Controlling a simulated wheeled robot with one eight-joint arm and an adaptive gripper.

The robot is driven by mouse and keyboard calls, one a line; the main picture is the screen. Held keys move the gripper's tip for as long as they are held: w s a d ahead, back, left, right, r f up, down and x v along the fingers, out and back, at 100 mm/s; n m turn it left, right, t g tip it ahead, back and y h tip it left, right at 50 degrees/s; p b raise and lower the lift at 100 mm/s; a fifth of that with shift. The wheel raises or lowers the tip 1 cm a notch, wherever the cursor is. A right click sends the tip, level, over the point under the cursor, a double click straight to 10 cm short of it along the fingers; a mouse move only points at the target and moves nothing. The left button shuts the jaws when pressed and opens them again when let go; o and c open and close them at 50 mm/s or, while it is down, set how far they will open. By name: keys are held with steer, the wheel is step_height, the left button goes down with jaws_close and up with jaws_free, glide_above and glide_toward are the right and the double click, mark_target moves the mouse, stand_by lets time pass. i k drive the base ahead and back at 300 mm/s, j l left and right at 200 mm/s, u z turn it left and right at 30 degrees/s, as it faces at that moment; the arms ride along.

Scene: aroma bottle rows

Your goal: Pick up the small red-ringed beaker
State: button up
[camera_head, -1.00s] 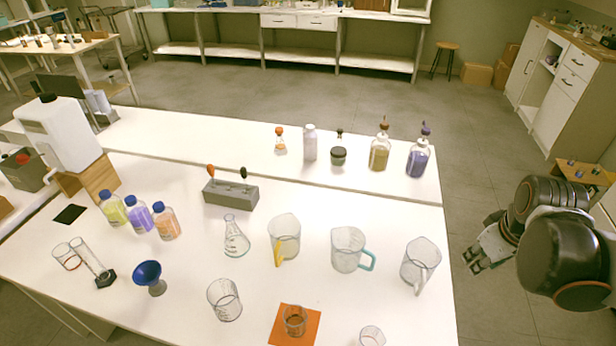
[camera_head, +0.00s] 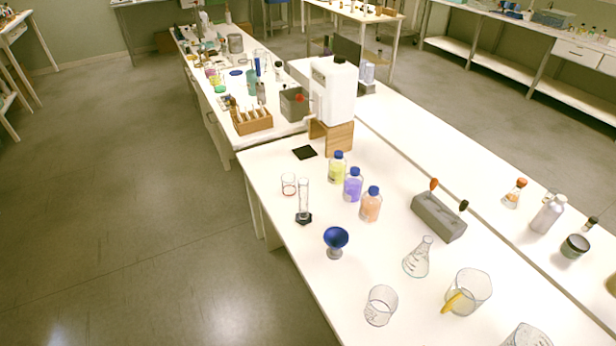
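The small red-ringed beaker (camera_head: 289,184) stands upright on the white table (camera_head: 275,224) near its left edge. It is clear glass with reddish lines on it. A clear graduated cylinder (camera_head: 304,197) on a dark base stands just to its right, close beside it. My gripper is out of view in the current head view.
A blue funnel (camera_head: 336,238), a larger beaker (camera_head: 380,305) and an Erlenmeyer flask (camera_head: 417,257) stand nearer. Open floor (camera_head: 150,210) lies left of the table.

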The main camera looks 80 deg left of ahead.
mark_target(289, 187)
steer(key=k+j+u, duration=0.25)
steer(key=u, duration=0.2)
steer(key=k+j+u, duration=0.2)
steer(key=u, duration=0.3)
steer(key=j+u, duration=0.1)
steer(key=u, duration=1.55)
steer(key=i+j+z, duration=0.35)
steer(key=j+z, duration=0.15)
steer(key=j, duration=0.15)
steer(key=i+j+z, duration=0.25)
steer(key=k+j, duration=0.1)
